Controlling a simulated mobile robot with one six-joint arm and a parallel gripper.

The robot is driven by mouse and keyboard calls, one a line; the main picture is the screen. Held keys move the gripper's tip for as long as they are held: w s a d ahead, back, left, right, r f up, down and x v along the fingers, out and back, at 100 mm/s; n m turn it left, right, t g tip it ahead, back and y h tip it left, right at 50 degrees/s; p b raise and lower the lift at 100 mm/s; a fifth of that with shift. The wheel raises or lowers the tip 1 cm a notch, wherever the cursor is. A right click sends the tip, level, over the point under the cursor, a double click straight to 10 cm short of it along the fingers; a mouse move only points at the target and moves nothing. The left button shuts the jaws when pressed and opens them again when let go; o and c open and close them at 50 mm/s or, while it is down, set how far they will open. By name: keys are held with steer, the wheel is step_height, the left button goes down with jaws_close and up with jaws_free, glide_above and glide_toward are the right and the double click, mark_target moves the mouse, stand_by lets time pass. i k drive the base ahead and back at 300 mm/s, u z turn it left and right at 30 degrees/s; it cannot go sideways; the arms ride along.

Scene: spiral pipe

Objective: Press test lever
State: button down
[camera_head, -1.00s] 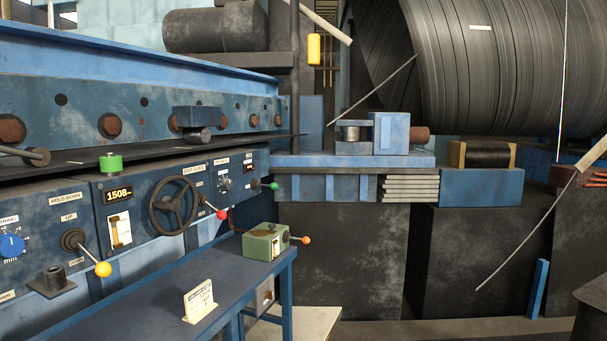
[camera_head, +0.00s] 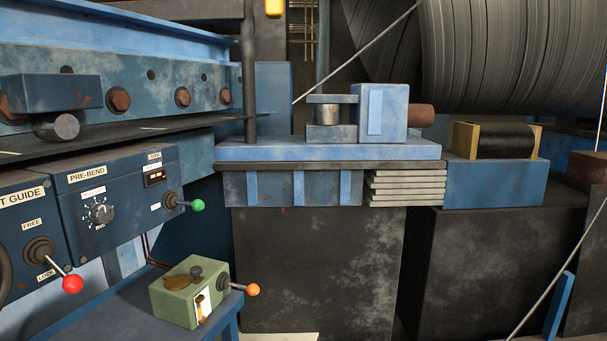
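A small green box (camera_head: 178,301) stands on the blue bench at the lower middle-left. A short lever with an orange ball knob (camera_head: 253,290) sticks out from its right side, roughly level. I cannot tell from any label which lever is the test lever. On the blue panel behind, a lever with a green knob (camera_head: 197,205) sits below the small display, and a lever with a red knob (camera_head: 72,284) sits at the lower left beside the FREE and LOCK labels. My gripper is not in view.
The blue bench (camera_head: 105,325) runs along under the panel. A PRE-BEND dial (camera_head: 99,213) is left of the green knob. A blue machine table (camera_head: 330,149) stands behind the box. A thin diagonal rod (camera_head: 360,50) crosses at the upper middle. A large dark coil (camera_head: 500,55) fills the upper right.

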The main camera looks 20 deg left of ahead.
mark_target(197, 206)
steer(key=u, duration=0.3)
steer(key=i, duration=1.35)
steer(key=u, duration=1.35)
steer(key=i, duration=0.6)
steer(key=u, duration=0.3)
steer(key=k, duration=0.95)
steer(key=u, duration=0.15)
steer(key=i, duration=0.95)
steer(key=z, duration=0.05)
